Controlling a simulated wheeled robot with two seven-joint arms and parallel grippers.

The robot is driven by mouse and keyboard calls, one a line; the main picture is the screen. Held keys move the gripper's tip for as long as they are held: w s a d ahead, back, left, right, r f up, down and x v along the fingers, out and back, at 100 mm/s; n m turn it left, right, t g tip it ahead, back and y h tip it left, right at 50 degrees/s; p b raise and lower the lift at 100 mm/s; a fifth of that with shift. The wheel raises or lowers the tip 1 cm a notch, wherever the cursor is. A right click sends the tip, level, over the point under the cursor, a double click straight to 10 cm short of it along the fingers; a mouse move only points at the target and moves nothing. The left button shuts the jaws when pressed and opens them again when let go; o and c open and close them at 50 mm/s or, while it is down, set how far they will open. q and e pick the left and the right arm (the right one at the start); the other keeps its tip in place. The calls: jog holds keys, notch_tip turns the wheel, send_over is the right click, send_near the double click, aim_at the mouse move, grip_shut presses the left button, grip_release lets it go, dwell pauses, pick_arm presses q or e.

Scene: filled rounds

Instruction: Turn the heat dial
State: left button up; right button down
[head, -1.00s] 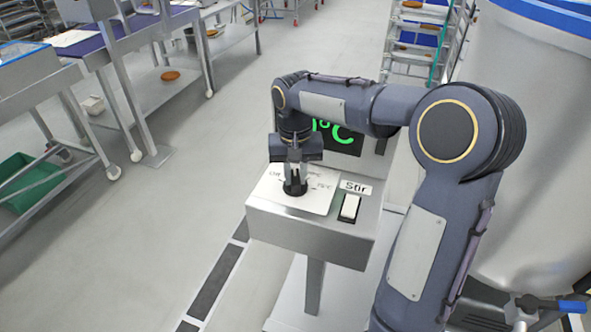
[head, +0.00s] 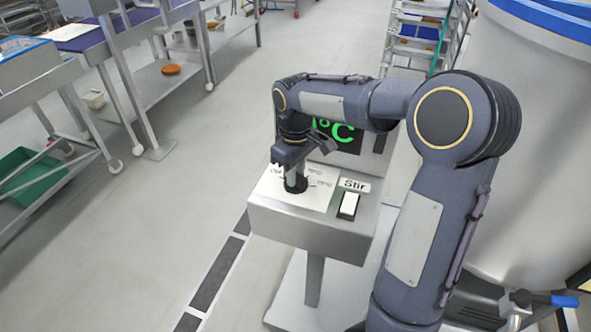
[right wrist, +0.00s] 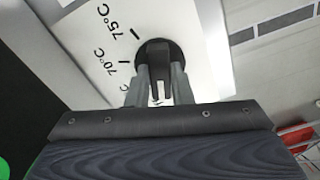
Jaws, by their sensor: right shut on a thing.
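The heat dial is a black round knob (head: 295,186) on a white plate (head: 318,196) of the metal control box. My right gripper (head: 293,178) points straight down over it, its fingers shut on the knob's raised grip. In the right wrist view the dial (right wrist: 153,50) sits between the two grey fingers (right wrist: 157,85). Marks for 70°C and 75°C show on the plate to its left and above; the other marks are partly hidden or too small to read in the head view. My left gripper is not in view.
A white switch (head: 348,206) labelled Stir sits right of the dial. A display (head: 335,135) with green figures, partly hidden by my arm, stands behind. A large metal vessel (head: 530,150) is at the right. Open floor lies left.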

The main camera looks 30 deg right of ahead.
jog(key=shift+n, duration=0.5)
jog(key=c, duration=1.3)
grip_release()
notch_tip(320, 180, up, 8)
jog(key=shift+f, duration=0.25)
jog(key=shift+r, duration=0.2)
